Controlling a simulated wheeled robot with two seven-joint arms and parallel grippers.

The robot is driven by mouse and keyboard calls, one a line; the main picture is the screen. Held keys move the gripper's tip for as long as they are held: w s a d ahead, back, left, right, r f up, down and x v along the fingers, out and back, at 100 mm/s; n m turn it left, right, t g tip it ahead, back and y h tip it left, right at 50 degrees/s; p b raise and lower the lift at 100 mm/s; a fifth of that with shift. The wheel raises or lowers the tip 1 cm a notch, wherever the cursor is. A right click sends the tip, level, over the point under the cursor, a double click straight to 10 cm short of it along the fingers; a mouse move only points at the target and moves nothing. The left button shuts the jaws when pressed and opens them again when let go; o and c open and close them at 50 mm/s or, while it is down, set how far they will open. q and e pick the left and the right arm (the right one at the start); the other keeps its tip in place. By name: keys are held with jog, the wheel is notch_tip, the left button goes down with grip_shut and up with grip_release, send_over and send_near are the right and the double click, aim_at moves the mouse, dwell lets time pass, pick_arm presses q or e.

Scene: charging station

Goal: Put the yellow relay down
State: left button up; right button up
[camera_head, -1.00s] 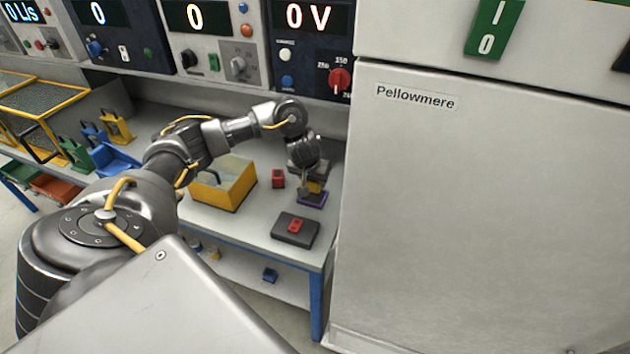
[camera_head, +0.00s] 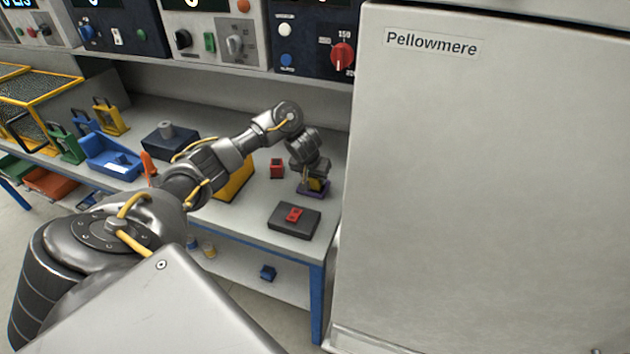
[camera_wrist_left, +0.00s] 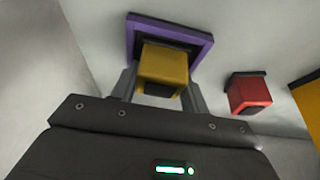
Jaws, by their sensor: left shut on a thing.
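The yellow relay (camera_wrist_left: 164,68) is between the two fingers of my left gripper (camera_wrist_left: 163,90), which is shut on it. In the left wrist view the relay is over a purple-edged square pad (camera_wrist_left: 194,40); I cannot tell whether it touches the pad. In the head view the left gripper (camera_head: 315,183) points down at the back right of the bench, with the relay (camera_head: 317,184) low over the purple pad (camera_head: 311,193). My right gripper is not in view.
A red block (camera_head: 277,169) stands left of the pad, also in the wrist view (camera_wrist_left: 249,93). A dark plate with a red piece (camera_head: 293,222) lies in front. A yellow box (camera_head: 236,184) is farther left. The tall Pellowmere cabinet (camera_head: 480,180) closes off the right.

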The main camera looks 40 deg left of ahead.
pick_arm(q)
jog(key=shift+r, duration=0.1)
jog(key=o, duration=1.1)
jog(key=p+v, duration=0.8)
jog(key=v, duration=0.4)
jog(key=shift+d, duration=0.15)
